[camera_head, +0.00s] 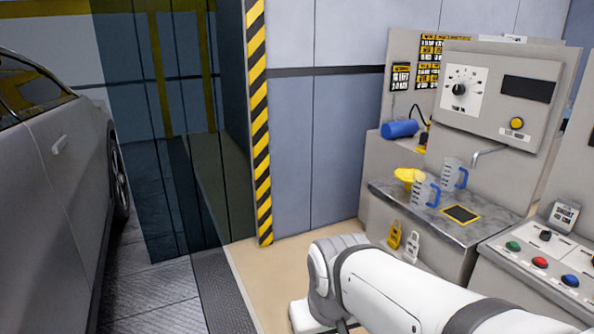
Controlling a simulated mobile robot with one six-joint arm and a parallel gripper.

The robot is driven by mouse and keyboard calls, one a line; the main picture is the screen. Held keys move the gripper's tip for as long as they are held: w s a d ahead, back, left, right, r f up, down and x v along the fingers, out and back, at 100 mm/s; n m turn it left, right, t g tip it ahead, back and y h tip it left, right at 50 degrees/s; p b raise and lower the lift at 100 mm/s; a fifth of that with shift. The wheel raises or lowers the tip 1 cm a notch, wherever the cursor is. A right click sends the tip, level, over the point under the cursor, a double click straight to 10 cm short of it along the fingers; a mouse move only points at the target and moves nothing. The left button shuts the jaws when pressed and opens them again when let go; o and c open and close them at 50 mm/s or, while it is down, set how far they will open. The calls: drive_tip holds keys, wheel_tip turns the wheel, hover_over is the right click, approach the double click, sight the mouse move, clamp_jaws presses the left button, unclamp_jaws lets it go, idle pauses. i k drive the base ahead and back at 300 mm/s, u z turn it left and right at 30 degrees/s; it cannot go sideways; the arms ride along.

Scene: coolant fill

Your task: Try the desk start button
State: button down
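The control desk (502,263) stands at the lower right. I cannot read any label naming the start button. A small black switch (545,236) and a tilted label plate (564,215) sit behind the buttons. My white arm crosses the lower middle, in front of and left of the desk. My gripper is out of view.
Left of the desk, a metal counter (395,196) holds two measuring jugs with blue handles (420,190) (450,174) and a yellow funnel (408,175). Behind is a panel with a dial (459,89).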

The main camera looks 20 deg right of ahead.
sight(514, 244)
drive_tip(key=z, duration=0.7)
drive_tip(key=i, duration=1.15)
drive_tip(key=z, duration=1.1)
drive_tip(key=i, duration=0.55)
drive_tip(key=z, duration=0.25)
drive_tip(key=k, duration=0.9)
drive_tip(key=z, duration=0.2)
drive_tip(key=i, duration=0.9)
drive_tip(key=u, duration=0.1)
